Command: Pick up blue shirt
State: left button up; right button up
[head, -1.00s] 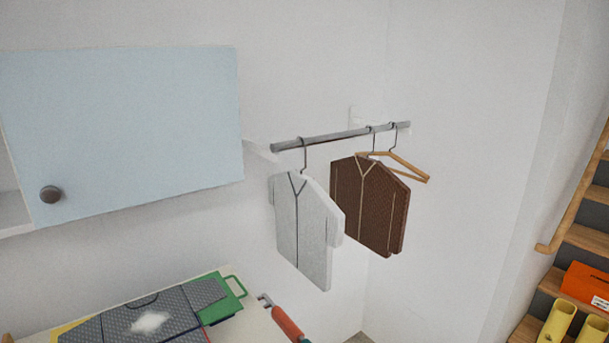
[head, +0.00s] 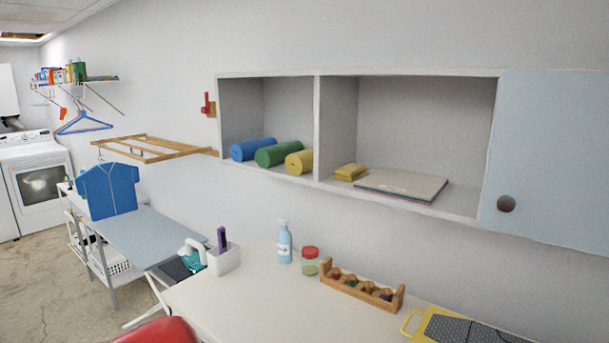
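The blue shirt (head: 108,191) shows at the left in the head view. It is upright at the far end of the ironing board (head: 155,236), beside the wall. Whether it hangs or stands there I cannot tell. Neither of my grippers is in view.
A worktop (head: 245,300) in front carries a spray bottle (head: 285,243), a jar (head: 310,262) and a wooden rack (head: 360,290). A wall cabinet (head: 318,130) juts out above it. A wooden drying rack (head: 150,148) sticks out from the wall. Bare floor (head: 45,290) lies at the left.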

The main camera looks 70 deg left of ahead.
aim_at(108, 188)
jog(key=u, duration=3.5)
jog(key=i+j+u, duration=0.4)
jog(key=i, duration=0.2)
jog(key=i+j+u, duration=0.1)
jog(key=i+u, duration=0.15)
jog(key=i, duration=1.35)
